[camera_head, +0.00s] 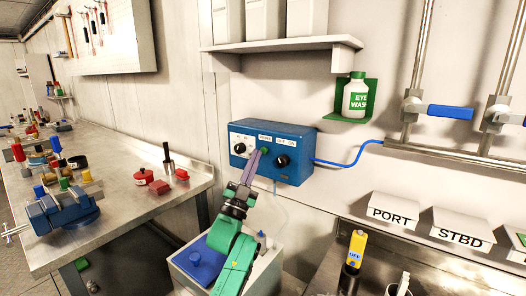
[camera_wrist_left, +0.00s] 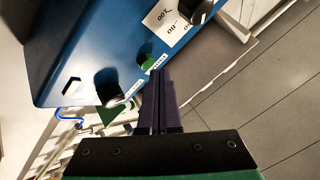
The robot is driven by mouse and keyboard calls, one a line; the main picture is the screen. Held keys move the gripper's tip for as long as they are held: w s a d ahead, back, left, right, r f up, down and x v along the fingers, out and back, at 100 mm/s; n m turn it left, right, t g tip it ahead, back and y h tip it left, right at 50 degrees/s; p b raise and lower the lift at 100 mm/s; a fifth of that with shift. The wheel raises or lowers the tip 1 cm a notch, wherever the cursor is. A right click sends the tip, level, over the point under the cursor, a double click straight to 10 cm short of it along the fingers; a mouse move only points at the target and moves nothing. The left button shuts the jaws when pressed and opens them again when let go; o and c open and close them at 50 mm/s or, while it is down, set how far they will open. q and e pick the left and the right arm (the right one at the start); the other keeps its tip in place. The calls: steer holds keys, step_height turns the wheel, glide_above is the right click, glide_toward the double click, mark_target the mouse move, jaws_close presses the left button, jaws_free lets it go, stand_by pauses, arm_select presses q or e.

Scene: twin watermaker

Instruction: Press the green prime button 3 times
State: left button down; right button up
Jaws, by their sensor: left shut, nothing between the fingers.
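The blue control box (camera_head: 295,172) is on the wall, with black knobs on its face. The green prime button (camera_head: 265,150) is between the knobs, under a small white label. In the left wrist view the green button (camera_wrist_left: 148,64) shows beside the fingertips. My left gripper (camera_head: 257,153) is shut and empty, its slim fingers pointing up at the button. In the wrist view its fingers (camera_wrist_left: 158,74) end right by the button. I cannot tell whether they touch it. My right gripper is in neither view.
A blue hose (camera_head: 345,162) runs from the box to the right. A shelf (camera_head: 285,45) and an eye wash bottle (camera_head: 356,96) are above. A workbench (camera_head: 125,150) with a blue vise (camera_head: 62,207) stands left. PORT (camera_head: 395,213) and STBD (camera_head: 460,236) boxes are lower right.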

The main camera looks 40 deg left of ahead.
arm_select(q)
steer(key=shift+s, duration=0.2)
steer(key=s+p, duration=0.1)
steer(key=s, duration=0.4)
stand_by(0.4)
stand_by(2.2)
steer(key=s+n+y+p, duration=0.1)
steer(key=n+p, duration=0.3)
steer(key=n, duration=0.3)
steer(key=s+n+y+p, duration=0.1)
steer(key=n+p, duration=0.3)
steer(key=n, duration=0.3)
steer(key=s+n+p, duration=0.1)
steer(key=n+p, duration=0.3)
steer(key=n, duration=0.3)
steer(key=shift+s+d+y, duration=0.35)
steer(key=shift+d+y, duration=0.05)
